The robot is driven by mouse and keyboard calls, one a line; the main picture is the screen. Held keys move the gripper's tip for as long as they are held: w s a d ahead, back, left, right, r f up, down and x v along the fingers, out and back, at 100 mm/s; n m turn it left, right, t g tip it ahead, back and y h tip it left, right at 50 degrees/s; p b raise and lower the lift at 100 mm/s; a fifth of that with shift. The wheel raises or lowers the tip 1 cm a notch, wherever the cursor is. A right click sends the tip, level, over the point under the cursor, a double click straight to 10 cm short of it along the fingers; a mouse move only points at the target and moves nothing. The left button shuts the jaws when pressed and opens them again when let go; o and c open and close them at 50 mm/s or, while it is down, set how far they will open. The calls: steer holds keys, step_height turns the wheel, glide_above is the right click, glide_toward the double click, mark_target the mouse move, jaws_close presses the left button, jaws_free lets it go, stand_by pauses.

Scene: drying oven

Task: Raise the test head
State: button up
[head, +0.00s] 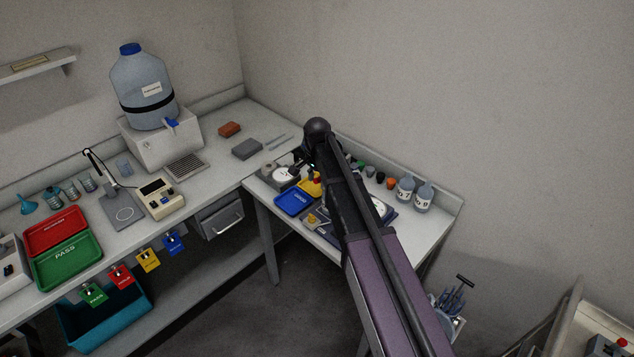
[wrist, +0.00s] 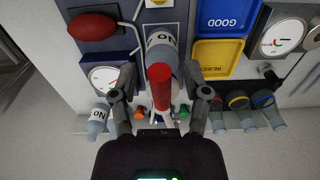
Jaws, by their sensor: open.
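In the wrist view my gripper (wrist: 160,76) is open, with one finger on each side of a red cylindrical handle (wrist: 159,90). The fingers look apart from it. A pale bottle (wrist: 162,42) with a dark-lettered label shows just beyond the handle, partly covered by it. A round white gauge (wrist: 104,78) is left of the fingers, near a red bulb (wrist: 92,27). I cannot tell which part is the test head; it may be partly hidden. In the head view my arm covers much of this bench and the gripper is not clear.
A blue GOOD tray (wrist: 222,17), a yellow REJECT tray (wrist: 217,70) and another gauge (wrist: 283,39) lie to the right in the wrist view. Several small bottles (wrist: 239,103) stand along the bench edge. In the head view two labelled bottles (head: 423,197) stand near the wall.

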steer(key=shift+c, duration=0.2)
jaws_close()
steer(key=shift+a+r, duration=0.1)
